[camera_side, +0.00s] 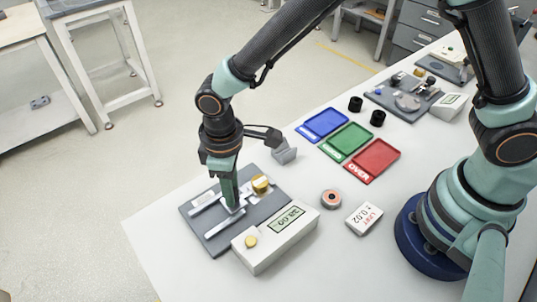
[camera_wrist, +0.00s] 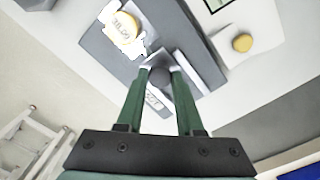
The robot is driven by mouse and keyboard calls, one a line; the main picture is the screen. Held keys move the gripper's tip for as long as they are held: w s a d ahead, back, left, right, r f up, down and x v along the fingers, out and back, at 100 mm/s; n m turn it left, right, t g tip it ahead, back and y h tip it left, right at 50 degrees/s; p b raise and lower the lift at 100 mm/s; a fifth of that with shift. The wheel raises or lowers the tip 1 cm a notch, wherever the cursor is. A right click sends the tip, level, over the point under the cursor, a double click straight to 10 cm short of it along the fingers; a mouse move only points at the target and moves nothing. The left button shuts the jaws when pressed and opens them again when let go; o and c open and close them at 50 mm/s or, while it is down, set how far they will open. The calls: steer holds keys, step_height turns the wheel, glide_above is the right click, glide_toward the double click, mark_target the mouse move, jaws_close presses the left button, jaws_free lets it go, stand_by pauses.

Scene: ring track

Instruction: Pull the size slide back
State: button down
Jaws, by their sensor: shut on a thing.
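The gauge is a flat grey plate (camera_side: 205,237) with light metal rails on the near-left part of the table. My gripper (camera_side: 232,207) points down onto it, its green fingers shut on the dark round knob of the size slide (camera_wrist: 160,76). In the wrist view, my gripper (camera_wrist: 160,72) has one finger on each side of this knob. The fingers hide most of the slide in the side view. A yellow round part (camera_side: 261,183) sits on the plate beside the fingers; it also shows in the wrist view (camera_wrist: 125,26).
A white readout box (camera_side: 268,249) with a yellow button (camera_side: 251,241) stands along the plate. A copper-coloured ring (camera_side: 331,199) and a limit card (camera_side: 364,218) lie to the right. Blue (camera_side: 323,125), green (camera_side: 347,142) and red (camera_side: 372,160) trays lie behind, near two black rings (camera_side: 366,110).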

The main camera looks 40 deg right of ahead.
steer(key=shift+a, duration=1.4)
steer(key=c, duration=0.5)
jaws_free()
steer(key=shift+c, duration=0.2)
steer(key=shift+r, duration=0.1)
step_height(320, 180, up, 12)
